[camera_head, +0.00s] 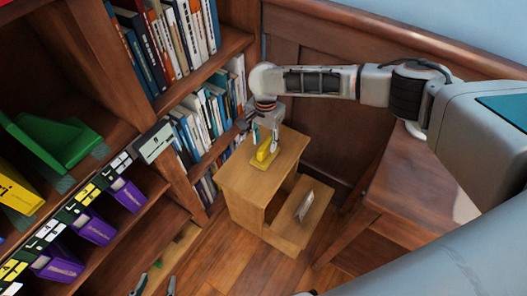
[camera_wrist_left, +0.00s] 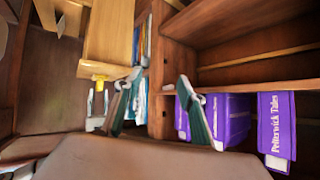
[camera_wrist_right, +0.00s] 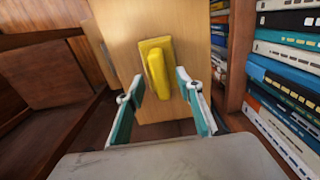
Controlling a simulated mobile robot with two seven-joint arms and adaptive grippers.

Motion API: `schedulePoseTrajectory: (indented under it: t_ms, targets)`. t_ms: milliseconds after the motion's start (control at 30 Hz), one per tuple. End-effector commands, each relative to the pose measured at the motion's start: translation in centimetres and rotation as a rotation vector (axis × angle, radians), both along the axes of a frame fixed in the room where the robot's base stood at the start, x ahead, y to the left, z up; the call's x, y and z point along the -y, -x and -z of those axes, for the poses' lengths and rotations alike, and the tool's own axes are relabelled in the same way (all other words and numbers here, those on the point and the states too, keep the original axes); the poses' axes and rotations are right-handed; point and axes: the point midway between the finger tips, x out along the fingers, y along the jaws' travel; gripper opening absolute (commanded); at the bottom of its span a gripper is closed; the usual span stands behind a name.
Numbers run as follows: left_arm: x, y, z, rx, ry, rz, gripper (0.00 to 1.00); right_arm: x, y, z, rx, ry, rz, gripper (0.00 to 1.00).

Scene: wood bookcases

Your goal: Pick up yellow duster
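The yellow duster (camera_head: 264,157), a flat pad with a raised grip, lies on the top step of a wooden step stool (camera_head: 240,179). In the right wrist view the duster (camera_wrist_right: 157,68) lies ahead, between the spread fingers. My right gripper (camera_head: 265,138) is open and empty, pointing down just above the duster. Whether its fingertips touch the duster is unclear. My left gripper (camera_head: 156,284) is open and empty, low beside the bookcase. In the left wrist view its fingers (camera_wrist_left: 156,92) are spread, and part of the duster (camera_wrist_left: 98,77) shows at the stool's edge.
Bookcases with upright books (camera_head: 205,118) stand close left of the stool. Purple boxes or books (camera_head: 95,228) and a green object (camera_head: 52,140) fill nearer shelves. A small pale object (camera_head: 305,207) sits on the lower step. Wood panelling (camera_head: 330,125) is behind; some floor (camera_head: 237,258) is clear.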

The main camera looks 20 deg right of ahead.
Motion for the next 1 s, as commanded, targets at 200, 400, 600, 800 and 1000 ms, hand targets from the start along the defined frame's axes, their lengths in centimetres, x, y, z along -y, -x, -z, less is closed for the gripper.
schedulePoseTrajectory:
  t_ms: [200,400,600,800,1000]
  targets:
    - [0.7,-0.8,-0.8,0.023,0.022,0.006,0.40,0.0,0.2,2.8,-0.006,0.000,0.000,0.36]
    - [1.0,-1.2,-1.3,0.036,0.027,0.008,0.40,0.0,0.0,2.3,-0.001,0.000,0.000,0.28]
    - [1.0,-1.0,-1.0,0.029,0.025,0.008,0.40,0.0,0.1,2.4,-0.002,0.000,0.000,0.00]
    - [0.9,-0.5,-0.7,0.018,0.024,0.008,0.40,0.0,0.1,2.4,-0.003,0.000,-0.001,0.00]
    - [0.6,-0.8,-1.5,0.030,0.019,0.005,0.40,0.0,-0.1,0.7,0.004,0.000,-0.001,0.00]
